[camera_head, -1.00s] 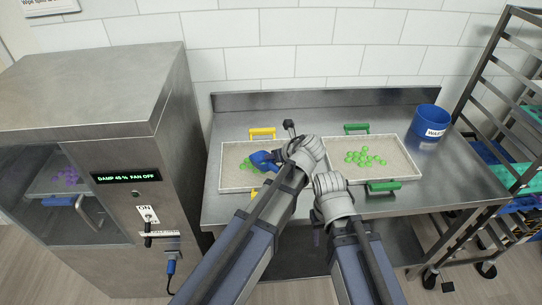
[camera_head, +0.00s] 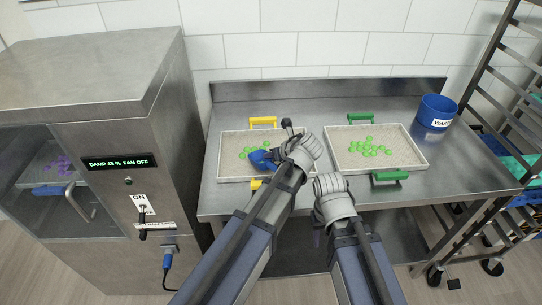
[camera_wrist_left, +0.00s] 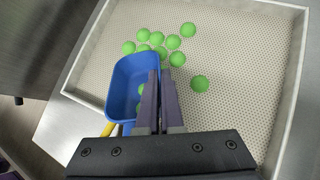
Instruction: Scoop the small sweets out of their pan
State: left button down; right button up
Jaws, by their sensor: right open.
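The pan with yellow handles (camera_head: 223,172) lies at the left of the steel table and holds several small green sweets (camera_head: 246,154). They also show in the left wrist view (camera_wrist_left: 173,42), loose on the perforated pan bottom. My left gripper (camera_head: 283,153) is over this pan, shut on a blue scoop (camera_head: 262,159). In the left wrist view the scoop (camera_wrist_left: 122,88) is low in the pan, just beside the main cluster, with a few green sweets in it, partly hidden by the fingers. My right gripper (camera_head: 330,184) is between the pans near the front; its fingers are hard to see.
A second pan with green handles (camera_head: 415,160) holds several green sweets (camera_head: 369,147) on the right. A blue waste tub (camera_head: 436,112) stands at the back right. A steel cabinet (camera_head: 125,210) is at the left, a rack (camera_head: 505,90) at the right.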

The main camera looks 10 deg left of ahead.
pick_arm(q)
jog(key=shift+w+a, duration=0.15)
dwell(0.6)
notch_tip(320, 180, up, 6)
jog(key=p, duration=0.6)
jog(key=shift+r, duration=0.15)
